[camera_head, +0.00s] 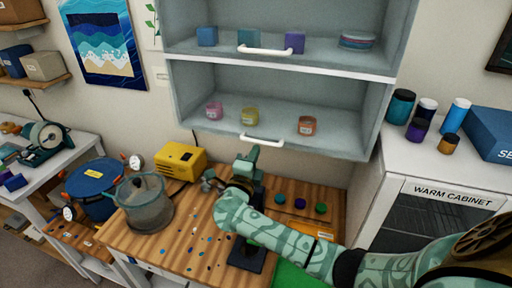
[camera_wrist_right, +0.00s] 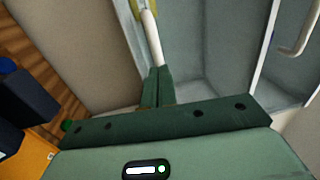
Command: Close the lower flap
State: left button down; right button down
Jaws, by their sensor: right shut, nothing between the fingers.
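The wall cabinet (camera_head: 391,95) has two pale grey-green compartments, with contents of both showing. A white bar handle (camera_head: 262,140) sits at the front lower edge of the lower compartment. I cannot clearly separate the lower flap's panel from the compartment floor. My right gripper (camera_head: 251,154) is just below this handle, shut and empty. In the right wrist view my green fingers (camera_wrist_right: 157,84) are closed together, with the white handle (camera_wrist_right: 152,40) just beyond their tips. I cannot tell whether they touch it. My left gripper is out of view.
The lower compartment holds a pink jar (camera_head: 214,111), a yellow jar (camera_head: 250,116) and an orange jar (camera_head: 307,125). Another handle (camera_head: 265,50) sits above. The warm cabinet (camera_head: 440,190) stands right.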

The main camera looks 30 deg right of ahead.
aim_at(263, 136)
jog(key=shift+w+d+r, duration=0.1)
jog(key=shift+w+d, duration=0.15)
jog(key=shift+d, duration=0.05)
jog(key=shift+w+d, duration=0.3)
jog(key=shift+d, duration=0.05)
jog(key=w+d+f+b, duration=0.1)
jog(key=b, duration=0.2)
jog(key=shift+d+f+t+h, duration=0.2)
jog(key=shift+t+h, duration=0.1)
jog(key=shift+h, duration=0.1)
jog(key=shift+r, duration=0.35)
